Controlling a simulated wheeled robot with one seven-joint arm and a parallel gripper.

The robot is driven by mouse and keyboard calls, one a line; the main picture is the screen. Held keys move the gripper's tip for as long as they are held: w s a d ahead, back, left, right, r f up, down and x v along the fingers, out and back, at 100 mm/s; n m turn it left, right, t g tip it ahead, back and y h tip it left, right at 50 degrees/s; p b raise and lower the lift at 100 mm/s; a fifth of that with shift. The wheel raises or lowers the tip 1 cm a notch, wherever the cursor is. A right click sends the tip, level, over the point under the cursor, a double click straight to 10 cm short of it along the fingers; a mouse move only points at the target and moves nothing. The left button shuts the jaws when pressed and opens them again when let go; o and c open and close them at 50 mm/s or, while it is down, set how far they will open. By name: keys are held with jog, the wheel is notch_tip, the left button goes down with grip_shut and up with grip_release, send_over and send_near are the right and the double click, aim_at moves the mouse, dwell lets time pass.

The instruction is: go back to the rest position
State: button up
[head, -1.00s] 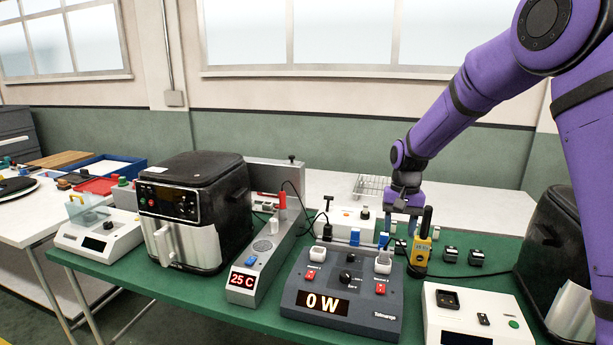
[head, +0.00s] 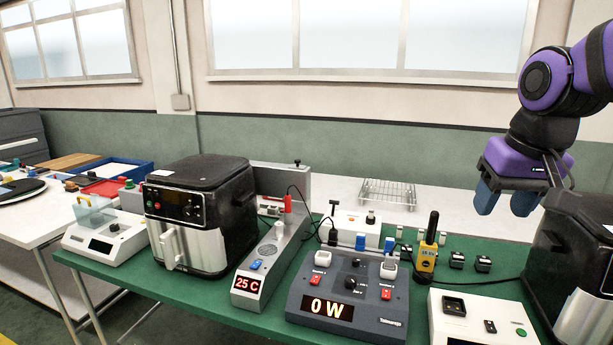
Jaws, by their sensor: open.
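My gripper (head: 507,202) is at the right of the head view, on the end of my purple arm. Its two blue-grey fingers point down, are apart and hold nothing. It hangs in the air above the back right of the green table (head: 140,290), close to the black fryer (head: 580,255) at the right edge. Part of that fryer is hidden behind my arm or cut off by the picture edge.
A second black fryer (head: 205,205) stands at the left. A grey heater unit (head: 268,262), a power box reading 0 W (head: 345,295), a yellow handheld device (head: 427,258) and a white box (head: 480,318) crowd the table. A wire rack (head: 388,194) lies behind on a white surface.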

jog(key=s+d+t, duration=0.1)
jog(key=s+t, duration=0.1)
jog(key=s, duration=0.9)
jog(key=shift+s+d+f+n, duration=0.15)
jog(key=shift+s+n, duration=0.2)
jog(key=shift+n, duration=0.05)
